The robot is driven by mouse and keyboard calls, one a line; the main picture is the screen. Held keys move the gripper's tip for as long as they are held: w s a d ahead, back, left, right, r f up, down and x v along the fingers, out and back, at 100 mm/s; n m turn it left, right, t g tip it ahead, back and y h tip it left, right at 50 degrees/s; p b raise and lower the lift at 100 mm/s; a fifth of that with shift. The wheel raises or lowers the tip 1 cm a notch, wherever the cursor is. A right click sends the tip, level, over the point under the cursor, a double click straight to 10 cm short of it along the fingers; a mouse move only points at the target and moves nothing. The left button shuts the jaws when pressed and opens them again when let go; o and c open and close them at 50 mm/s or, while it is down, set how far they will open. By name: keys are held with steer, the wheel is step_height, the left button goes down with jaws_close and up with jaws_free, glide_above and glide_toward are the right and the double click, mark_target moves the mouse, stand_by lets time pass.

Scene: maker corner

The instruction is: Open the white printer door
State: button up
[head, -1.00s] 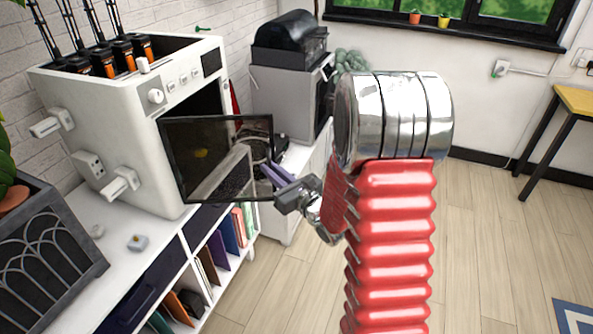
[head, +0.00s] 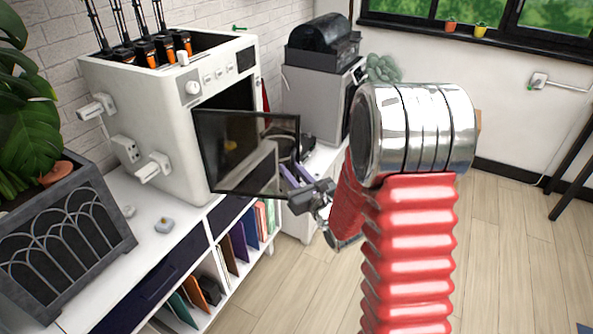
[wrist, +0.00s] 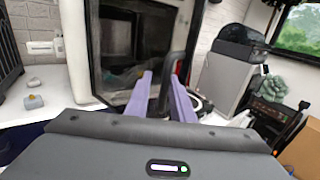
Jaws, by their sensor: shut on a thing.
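The white printer (head: 180,155) stands on a white cabinet, its front facing right. Its dark, see-through door (head: 235,160) is swung outward, leaving part of the dark opening (head: 235,98) in view. My gripper (head: 286,176) is at the door's free right edge, its purple fingers pointing at the door. In the wrist view, my gripper's fingers (wrist: 158,95) are on both sides of a dark curved handle (wrist: 171,78), shut on it. The door's glass and the printer front fill the middle of that view. The exact contact is partly hidden.
The white cabinet (head: 85,312) has open shelves with books below the printer. A planter (head: 70,240) stands at the left. A grey cabinet (head: 312,103) with a black machine stands behind the door. Open wooden floor (head: 500,270) lies to the right.

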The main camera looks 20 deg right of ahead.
steer(key=o, duration=0.4)
steer(key=shift+a, duration=0.15)
steer(key=shift+d, duration=0.25)
